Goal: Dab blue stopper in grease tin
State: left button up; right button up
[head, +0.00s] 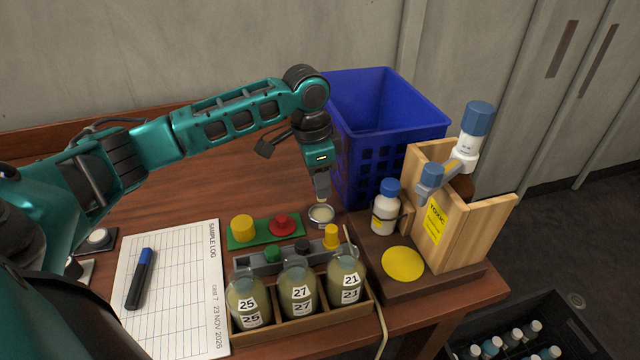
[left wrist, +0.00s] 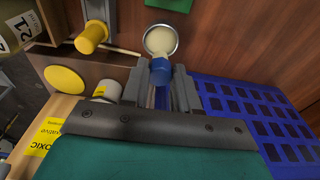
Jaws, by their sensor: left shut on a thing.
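My left gripper (head: 322,198) points down over the small round grease tin (head: 321,214), which holds pale grease. In the left wrist view my left gripper (left wrist: 162,90) is shut on the blue stopper (left wrist: 160,71). In the head view the fingers hide the stopper. My right gripper is not in view.
A blue basket (head: 388,110) stands close behind the gripper. A white bottle with a blue cap (head: 386,208) and a wooden holder (head: 465,235) are right of the tin. Numbered bottles (head: 298,290) stand in front. A sample log sheet (head: 180,290) lies left.

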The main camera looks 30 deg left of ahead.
pick_arm(q)
jog(key=shift+r, duration=1.35)
jog(key=shift+d, duration=0.1)
